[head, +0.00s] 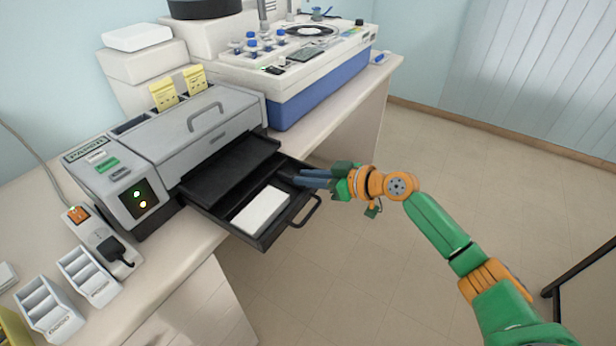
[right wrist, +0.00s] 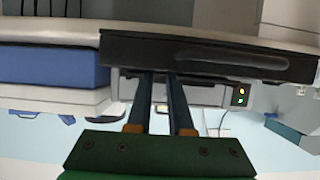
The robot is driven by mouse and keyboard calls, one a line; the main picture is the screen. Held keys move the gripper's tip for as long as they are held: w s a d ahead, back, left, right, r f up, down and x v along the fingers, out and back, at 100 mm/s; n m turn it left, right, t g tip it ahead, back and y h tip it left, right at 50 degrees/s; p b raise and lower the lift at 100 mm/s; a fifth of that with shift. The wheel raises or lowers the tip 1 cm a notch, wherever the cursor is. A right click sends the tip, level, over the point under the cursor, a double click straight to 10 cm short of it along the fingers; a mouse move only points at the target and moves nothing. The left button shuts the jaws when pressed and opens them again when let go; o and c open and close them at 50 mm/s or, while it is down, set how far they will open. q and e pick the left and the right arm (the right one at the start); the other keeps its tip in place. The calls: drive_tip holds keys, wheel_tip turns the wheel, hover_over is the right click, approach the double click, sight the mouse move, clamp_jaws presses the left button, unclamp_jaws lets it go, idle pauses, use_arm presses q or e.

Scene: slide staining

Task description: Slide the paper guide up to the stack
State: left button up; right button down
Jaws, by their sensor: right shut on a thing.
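The grey printer (head: 205,130) has its black paper tray (head: 262,240) pulled out at the front. A white stack of paper (head: 262,211) lies flat in the tray, toward its front handle side. My right gripper (head: 298,178) reaches in from the right with its blue fingers over the tray's right side. It is shut on the small dark paper guide (head: 286,173), which is mostly hidden by the fingertips and blends into the black tray. A strip of dark tray floor shows between guide and stack. In the right wrist view, the fingers (right wrist: 161,74) reach behind the tray's front wall. My left gripper is out of view.
The tray's looped handle (head: 308,212) sticks out past the counter edge. A blue-and-white staining machine (head: 320,85) stands right of the printer. White holders (head: 88,275) and a power strip (head: 104,240) are at the left.

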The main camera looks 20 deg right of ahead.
sight(298, 189)
idle(0.8)
drive_tip(key=s+a+p, duration=0.2)
drive_tip(key=p, duration=0.1)
drive_tip(key=shift+a+r, duration=0.25)
drive_tip(key=shift+a, duration=0.05)
drive_tip(key=shift+s+a, duration=0.25)
drive_tip(key=shift+a+f, duration=0.1)
drive_tip(key=shift+f, duration=0.1)
drive_tip(key=c, duration=0.8)
unclamp_jaws()
